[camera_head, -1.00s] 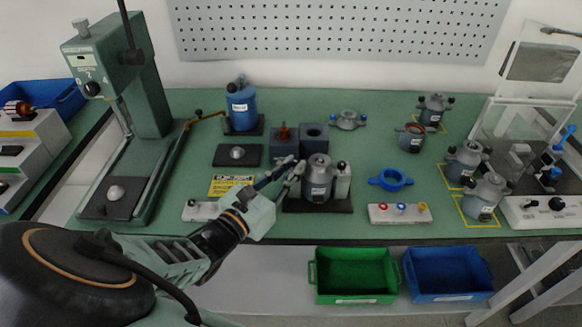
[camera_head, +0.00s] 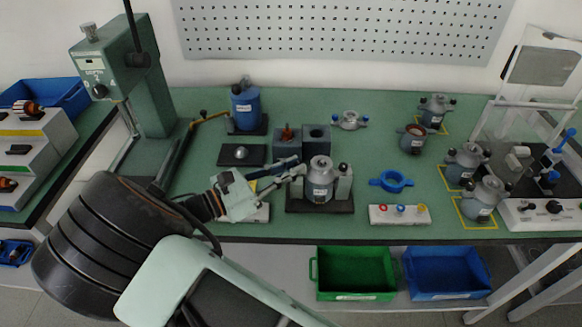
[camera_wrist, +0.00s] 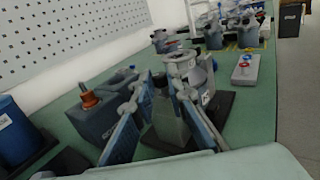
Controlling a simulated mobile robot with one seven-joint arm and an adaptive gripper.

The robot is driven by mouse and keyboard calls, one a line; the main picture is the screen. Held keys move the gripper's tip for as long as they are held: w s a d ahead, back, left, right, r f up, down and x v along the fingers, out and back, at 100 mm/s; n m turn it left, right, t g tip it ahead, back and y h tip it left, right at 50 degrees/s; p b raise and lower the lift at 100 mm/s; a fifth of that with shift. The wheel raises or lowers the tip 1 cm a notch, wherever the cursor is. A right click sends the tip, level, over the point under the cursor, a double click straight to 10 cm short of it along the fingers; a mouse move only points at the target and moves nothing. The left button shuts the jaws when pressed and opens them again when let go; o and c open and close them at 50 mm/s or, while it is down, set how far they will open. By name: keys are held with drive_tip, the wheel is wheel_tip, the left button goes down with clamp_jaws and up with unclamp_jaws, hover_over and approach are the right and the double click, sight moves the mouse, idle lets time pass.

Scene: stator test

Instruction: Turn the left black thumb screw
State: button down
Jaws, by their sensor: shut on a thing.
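A grey motor unit (camera_head: 320,181) stands upright on a dark base plate (camera_head: 320,207) near the bench's front edge. A black thumb screw (camera_head: 343,168) shows on its right. My gripper (camera_head: 297,171) reaches in from the left, with its fingertips at the unit's left side. The left thumb screw is hidden there in the head view. In the wrist view my gripper (camera_wrist: 158,83) has blue-padded fingers on both sides of the small dark left thumb screw (camera_wrist: 160,80), shut on it. The grey unit also shows behind in the wrist view (camera_wrist: 192,75).
Grey blocks (camera_head: 316,138) stand just behind the unit. A blue ring (camera_head: 391,181) and a button box (camera_head: 399,214) lie to the right. Several more grey units, such as one at the right (camera_head: 484,198), stand beyond. Green (camera_head: 356,290) and blue (camera_head: 447,294) bins sit below the front edge.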

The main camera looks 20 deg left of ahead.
drive_tip(key=c, duration=2.2)
unclamp_jaws()
drive_tip(key=v, duration=1.2)
drive_tip(key=shift+d+r, duration=0.1)
